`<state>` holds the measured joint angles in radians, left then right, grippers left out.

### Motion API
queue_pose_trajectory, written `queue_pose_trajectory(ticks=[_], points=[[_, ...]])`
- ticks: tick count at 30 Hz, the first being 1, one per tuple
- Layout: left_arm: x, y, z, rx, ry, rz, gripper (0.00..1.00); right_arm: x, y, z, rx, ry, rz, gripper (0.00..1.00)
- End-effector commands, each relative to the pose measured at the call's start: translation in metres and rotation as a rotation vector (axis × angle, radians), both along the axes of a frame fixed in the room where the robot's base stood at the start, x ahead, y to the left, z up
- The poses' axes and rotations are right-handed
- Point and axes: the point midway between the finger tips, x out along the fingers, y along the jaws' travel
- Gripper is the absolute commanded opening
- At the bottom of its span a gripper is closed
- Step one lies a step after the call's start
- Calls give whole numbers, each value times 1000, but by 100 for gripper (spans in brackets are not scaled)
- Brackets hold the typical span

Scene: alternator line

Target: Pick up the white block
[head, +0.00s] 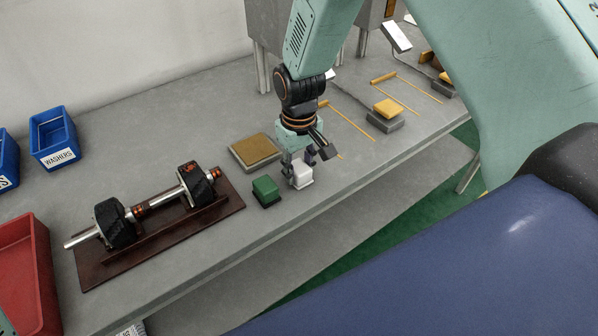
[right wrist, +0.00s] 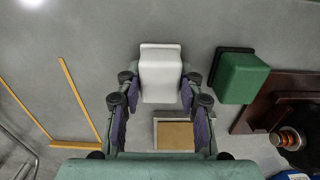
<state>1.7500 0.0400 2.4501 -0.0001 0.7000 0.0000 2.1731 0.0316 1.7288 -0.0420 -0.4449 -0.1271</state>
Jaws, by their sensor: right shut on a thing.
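The white block (head: 301,175) is on or just above the grey bench, right of the green block (head: 265,191); I cannot tell whether it touches the bench. My right gripper (head: 303,162) comes down from above, with its fingers on the white block's sides. In the right wrist view, the white block (right wrist: 160,75) sits between the two fingers of the right gripper (right wrist: 158,100), which is shut on it. The green block, on a dark base, shows beside it in the right wrist view (right wrist: 241,79). My left gripper is not in view.
A tan-topped pad (head: 255,151) lies behind the blocks. A rotor on a dark red wooden stand (head: 160,236) is to the left. Blue bins (head: 54,138) and a red bin (head: 28,270) stand further left. Yellow rods (head: 350,121) lie on the bench (head: 210,273) to the right.

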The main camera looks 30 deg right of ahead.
Motion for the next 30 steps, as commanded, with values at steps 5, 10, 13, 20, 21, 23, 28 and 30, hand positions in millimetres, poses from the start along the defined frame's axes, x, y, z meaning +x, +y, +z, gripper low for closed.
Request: queue_pose_trajectory(ticks=[5,10,13,20,21,23,28,30], points=[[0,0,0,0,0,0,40,0,0,0,0,-1,0,5],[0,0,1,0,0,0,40,1,0,14,1,-5,0,5],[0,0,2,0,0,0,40,2,0,34,0,-6,0,5],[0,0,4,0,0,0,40,1,0,77,0,-3,0,5],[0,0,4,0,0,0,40,1,0,83,1,-4,0,5],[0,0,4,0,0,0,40,1,0,90,0,-3,0,5],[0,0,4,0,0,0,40,1,0,99,0,-1,0,5],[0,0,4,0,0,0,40,0,0,100,0,0,0,5]])
